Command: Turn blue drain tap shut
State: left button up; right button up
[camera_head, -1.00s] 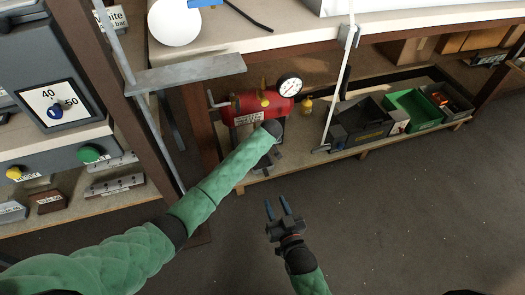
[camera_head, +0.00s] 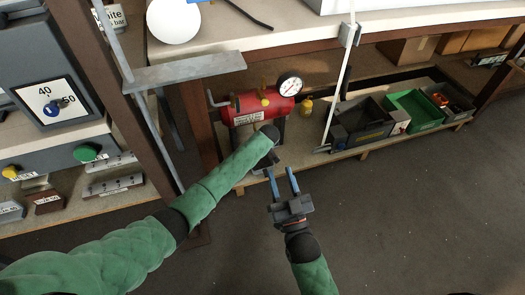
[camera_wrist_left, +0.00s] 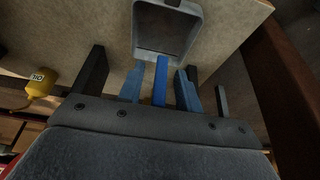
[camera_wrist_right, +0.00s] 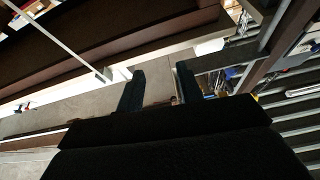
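A red tank (camera_head: 262,107) with a pressure gauge (camera_head: 290,85) stands on the low shelf in the head view. In the left wrist view, a narrow bright-blue bar (camera_wrist_left: 161,80), apparently the drain tap's handle, stands between the fingers of my left gripper (camera_wrist_left: 158,88). The fingers are apart, one on each side of the bar, with small gaps; contact cannot be told. In the head view, my left wrist hides the tap and most of that gripper below the tank. My right gripper (camera_head: 282,182) is open and empty over the floor, in front of the shelf.
A grey tray (camera_wrist_left: 168,32) lies beyond the left fingers. A yellow oil bottle (camera_head: 306,106) stands right of the tank, near a dark bin (camera_head: 362,122) and a green bin (camera_head: 412,108). A white slanted bar (camera_head: 341,75) stands between. The floor at right is clear.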

pick_arm(q)
grip_shut()
dwell(0.3)
